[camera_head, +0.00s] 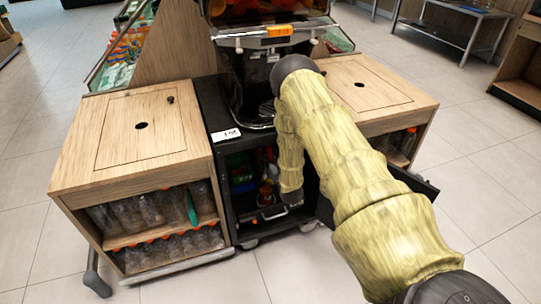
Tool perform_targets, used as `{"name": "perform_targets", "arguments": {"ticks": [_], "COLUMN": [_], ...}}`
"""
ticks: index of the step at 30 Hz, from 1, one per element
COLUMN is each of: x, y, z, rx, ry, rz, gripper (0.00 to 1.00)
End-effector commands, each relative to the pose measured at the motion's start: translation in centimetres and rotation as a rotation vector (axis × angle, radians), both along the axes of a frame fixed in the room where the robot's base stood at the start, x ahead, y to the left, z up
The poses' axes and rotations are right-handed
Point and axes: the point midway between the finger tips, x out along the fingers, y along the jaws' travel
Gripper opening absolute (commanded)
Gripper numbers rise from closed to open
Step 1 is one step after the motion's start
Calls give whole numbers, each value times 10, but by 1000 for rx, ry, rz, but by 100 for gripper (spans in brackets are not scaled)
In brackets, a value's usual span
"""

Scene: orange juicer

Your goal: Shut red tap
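The orange juicer (243,75) stands on the black middle cabinet (222,133), with an orange part (279,31) on its front. I cannot make out a red tap on it; my arm covers part of the juicer's front. A small red-orange thing (266,194) shows inside the open cabinet, and I cannot tell whether it is a tap. My arm bends down in front of the cabinet, and my gripper (291,200) is low at its opening, just right of the red-orange thing. The gripper is dark and small, so its fingers cannot be made out.
A wooden counter (120,125) with a round hole stands on the left, with bottles (165,208) on its shelves. Another wooden counter (385,88) stands on the right, partly behind my arm. A dark cabinet door (412,182) stands open at the right. Tiled floor is clear in front.

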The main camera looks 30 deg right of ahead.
Motion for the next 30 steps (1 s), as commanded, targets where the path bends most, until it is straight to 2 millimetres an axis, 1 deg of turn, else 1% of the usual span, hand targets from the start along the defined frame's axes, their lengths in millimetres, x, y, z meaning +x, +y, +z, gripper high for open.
{"name": "perform_targets", "arguments": {"ticks": [8,12,13,14,23,30], "x": [1,1,1,1,1,1], "y": [0,0,0,0,0,2], "z": [0,0,0,0,0,0], "rx": [0,0,0,0,-12,-104], "ry": [0,0,0,0,3,25], "rz": [0,0,0,0,0,1], "gripper": [34,8,3,0,0,0]}}
